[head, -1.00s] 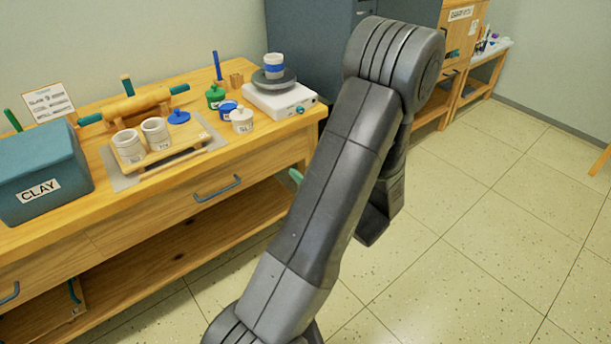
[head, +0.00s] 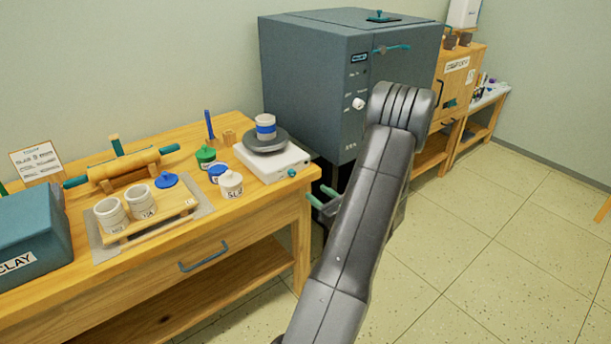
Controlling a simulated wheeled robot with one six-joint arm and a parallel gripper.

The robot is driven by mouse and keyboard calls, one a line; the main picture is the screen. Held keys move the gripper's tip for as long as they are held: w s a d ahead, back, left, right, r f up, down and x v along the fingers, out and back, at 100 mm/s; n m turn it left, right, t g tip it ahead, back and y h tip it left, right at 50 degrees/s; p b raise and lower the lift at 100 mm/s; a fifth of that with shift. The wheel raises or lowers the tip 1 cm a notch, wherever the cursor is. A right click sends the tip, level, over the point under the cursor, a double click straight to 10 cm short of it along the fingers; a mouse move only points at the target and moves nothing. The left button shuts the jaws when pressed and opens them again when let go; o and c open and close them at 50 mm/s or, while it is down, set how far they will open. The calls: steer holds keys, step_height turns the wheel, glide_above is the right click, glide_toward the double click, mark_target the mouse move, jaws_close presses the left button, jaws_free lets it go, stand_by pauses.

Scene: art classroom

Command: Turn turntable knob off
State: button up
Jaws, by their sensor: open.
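The turntable (head: 278,165) has a white box base and a dark round disc. It stands at the right end of the wooden bench. A white cup with a blue band (head: 265,127) sits upright on the disc. A small teal knob (head: 292,172) is on the base's front face, near its right corner. My gripper (head: 319,194) shows as two teal-green fingers, spread apart and empty. In the picture it lies just right of the bench's end, below and right of the knob, apart from it. My arm hides part of the gripper's body.
A dark kiln (head: 310,75) stands right behind the bench. Glaze jars (head: 230,184) stand left of the turntable. A board with two cups (head: 141,206), a rolling pin (head: 125,168) and a CLAY bin (head: 35,232) are further left. The floor (head: 480,270) at right is clear.

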mark_target(294, 174)
steer(key=p+x, duration=0.1)
steer(key=x, duration=1)
steer(key=shift+w, duration=0.1)
jaws_close()
steer(key=n+b, duration=0.1)
steer(key=b, duration=0.2)
steer(key=shift+f, duration=0.3)
steer(key=shift+n+b, duration=0.7)
steer(key=shift+b, duration=0.35)
steer(key=shift+r+n+b, duration=0.2)
steer(key=shift+n+b, duration=0.1)
jaws_free()
steer(key=shift+r, duration=0.1)
